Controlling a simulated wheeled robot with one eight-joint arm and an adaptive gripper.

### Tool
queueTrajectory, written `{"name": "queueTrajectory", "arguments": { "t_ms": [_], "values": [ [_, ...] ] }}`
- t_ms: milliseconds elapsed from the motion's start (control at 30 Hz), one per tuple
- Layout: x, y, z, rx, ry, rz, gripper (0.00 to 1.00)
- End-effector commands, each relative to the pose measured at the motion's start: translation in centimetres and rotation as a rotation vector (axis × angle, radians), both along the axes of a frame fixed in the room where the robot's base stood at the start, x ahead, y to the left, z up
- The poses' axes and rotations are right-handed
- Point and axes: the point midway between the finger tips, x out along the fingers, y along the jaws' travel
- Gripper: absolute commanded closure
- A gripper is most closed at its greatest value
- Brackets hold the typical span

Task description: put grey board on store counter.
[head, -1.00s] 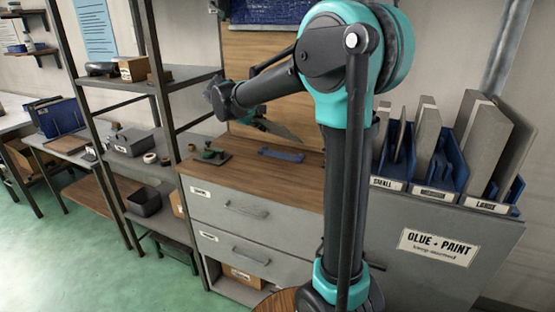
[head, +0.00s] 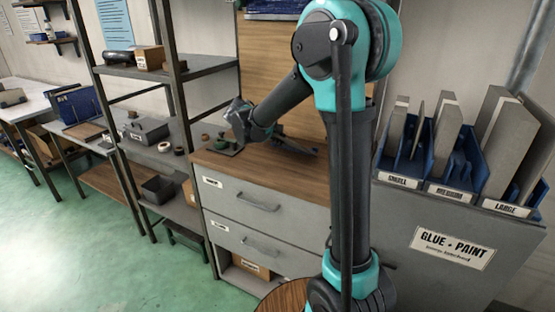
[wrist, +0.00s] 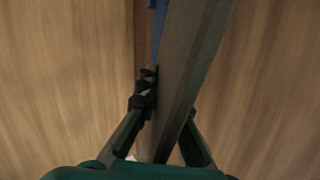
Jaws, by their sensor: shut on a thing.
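My gripper (wrist: 160,105) is shut on a grey board (wrist: 190,75), which runs edge-on between the fingers in the wrist view. Blurred wood fills both sides of the wrist view, with a blue piece (wrist: 155,22) beyond the board. I cannot tell whether the board touches the counter top.
Blue racks (head: 462,178) of grey boards, labelled small, medium and large, stand on the right cabinet. Metal shelves (head: 165,75) with boxes stand left. The counter's front left is clear.

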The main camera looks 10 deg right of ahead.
Motion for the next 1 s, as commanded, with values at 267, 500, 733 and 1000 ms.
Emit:
{"name": "queueTrajectory", "arguments": {
  "t_ms": [267, 500, 733, 1000],
  "values": [
    [0.01, 0.00, -0.80, 0.000, 0.000, 0.000, 1.00],
    [0.01, 0.01, -0.80, 0.000, 0.000, 0.000, 0.86],
    [0.00, 0.00, -0.78, 0.000, 0.000, 0.000, 0.80],
    [-0.65, 0.92, 0.12, 0.000, 0.000, 0.003, 0.80]
  ]
}}
